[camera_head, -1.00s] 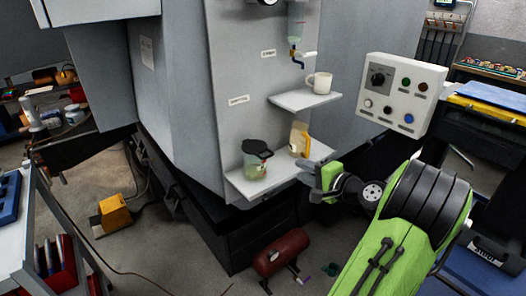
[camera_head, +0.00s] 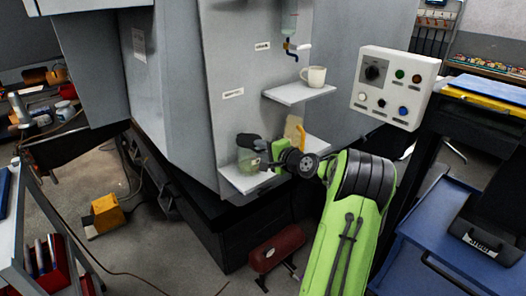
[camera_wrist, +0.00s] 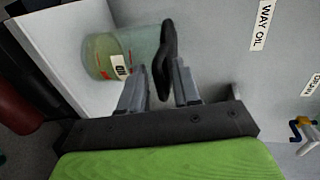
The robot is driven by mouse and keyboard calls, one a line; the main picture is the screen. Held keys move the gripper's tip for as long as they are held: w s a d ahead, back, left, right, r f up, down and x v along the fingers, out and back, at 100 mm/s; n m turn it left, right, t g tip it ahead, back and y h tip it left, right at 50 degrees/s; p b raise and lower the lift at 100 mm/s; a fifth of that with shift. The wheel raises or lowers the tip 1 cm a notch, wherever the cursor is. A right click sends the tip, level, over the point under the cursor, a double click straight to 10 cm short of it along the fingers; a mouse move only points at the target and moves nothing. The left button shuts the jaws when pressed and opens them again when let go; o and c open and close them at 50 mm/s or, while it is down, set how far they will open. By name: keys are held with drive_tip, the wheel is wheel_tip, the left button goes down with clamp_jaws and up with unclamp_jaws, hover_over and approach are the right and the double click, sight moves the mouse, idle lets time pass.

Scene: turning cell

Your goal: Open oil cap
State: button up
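The oil container is a clear, greenish jar (camera_head: 246,159) on the lower shelf. Its black cap (camera_head: 249,140) shows at the top, partly hidden by my gripper (camera_head: 272,160), which is beside the jar's right side. In the wrist view, the jar (camera_wrist: 103,57) lies sideways with a label and a red mark, and the black cap (camera_wrist: 166,45) faces right. My gripper (camera_wrist: 159,72) has its two fingers apart, with the cap's near edge between them. A gap shows beside the cap, and I see no firm grip on it.
A second container with a yellow handle (camera_head: 295,129) stands right of the jar, close to my arm. A white cup (camera_head: 314,76) is on the upper shelf (camera_head: 300,94). A control box (camera_head: 393,88) is at right. A tap (camera_wrist: 302,126) shows in the wrist view.

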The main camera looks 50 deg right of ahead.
clamp_jaws()
drive_tip(key=shift+s+f, duration=0.1)
